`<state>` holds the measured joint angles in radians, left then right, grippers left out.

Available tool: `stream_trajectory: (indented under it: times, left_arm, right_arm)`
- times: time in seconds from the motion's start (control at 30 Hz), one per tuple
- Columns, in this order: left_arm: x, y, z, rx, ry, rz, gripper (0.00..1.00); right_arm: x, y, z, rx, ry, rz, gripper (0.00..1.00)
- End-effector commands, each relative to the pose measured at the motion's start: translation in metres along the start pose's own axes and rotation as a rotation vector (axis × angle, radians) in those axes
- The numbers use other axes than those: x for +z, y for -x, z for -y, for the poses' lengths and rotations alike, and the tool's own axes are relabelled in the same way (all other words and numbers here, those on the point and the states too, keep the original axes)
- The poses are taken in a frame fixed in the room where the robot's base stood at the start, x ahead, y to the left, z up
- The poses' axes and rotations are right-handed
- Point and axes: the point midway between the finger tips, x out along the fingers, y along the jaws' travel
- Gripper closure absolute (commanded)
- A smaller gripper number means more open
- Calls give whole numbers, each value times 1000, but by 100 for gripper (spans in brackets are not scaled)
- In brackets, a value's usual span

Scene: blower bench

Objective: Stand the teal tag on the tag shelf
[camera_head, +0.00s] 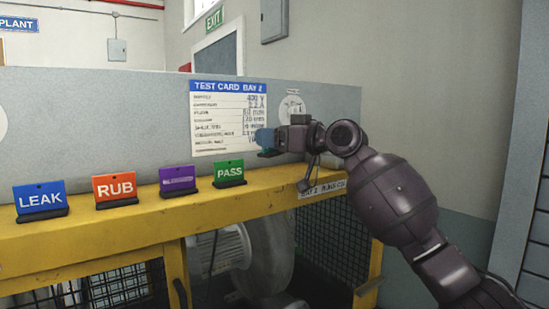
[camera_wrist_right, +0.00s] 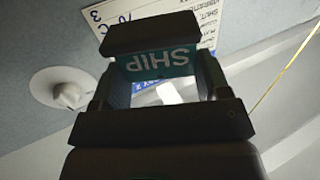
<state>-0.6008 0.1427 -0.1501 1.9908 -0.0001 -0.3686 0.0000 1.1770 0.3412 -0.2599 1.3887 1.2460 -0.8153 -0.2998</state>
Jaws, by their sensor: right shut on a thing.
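The teal tag (camera_head: 265,138) is held up in front of the grey panel, above and to the right of the green PASS tag. In the right wrist view the teal tag (camera_wrist_right: 158,66) reads SHIP upside down, with a black bar along its edge. My right gripper (camera_head: 283,138) is shut on it; its fingers (camera_wrist_right: 157,85) sit on either side of the tag. The tag shelf (camera_head: 262,184) is the yellow ledge below, apart from the held tag. My left gripper is not in view.
On the shelf stand a blue LEAK tag (camera_head: 39,197), an orange RUB tag (camera_head: 115,187), a purple tag (camera_head: 177,179) and the green PASS tag (camera_head: 229,171). The ledge right of PASS looks clear. A test card (camera_head: 228,115) hangs behind.

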Motion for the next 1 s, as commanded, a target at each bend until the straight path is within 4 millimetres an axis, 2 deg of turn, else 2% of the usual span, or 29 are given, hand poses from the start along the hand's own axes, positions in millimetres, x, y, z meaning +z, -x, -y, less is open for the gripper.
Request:
stream_trajectory:
  times: [0.23,0.5,0.87,0.9,1.0]
  left_arm:
    - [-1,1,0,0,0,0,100]
    - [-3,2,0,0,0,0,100]
    - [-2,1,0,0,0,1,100]
    - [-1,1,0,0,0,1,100]
    - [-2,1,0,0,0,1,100]
  right_arm:
    - [14,0,0,-1,-1,0,54]
    - [48,0,0,0,-1,0,54]
    - [52,0,0,0,1,-1,54]
    - [53,0,0,0,1,-1,29]
    - [52,0,0,0,1,-1,14]
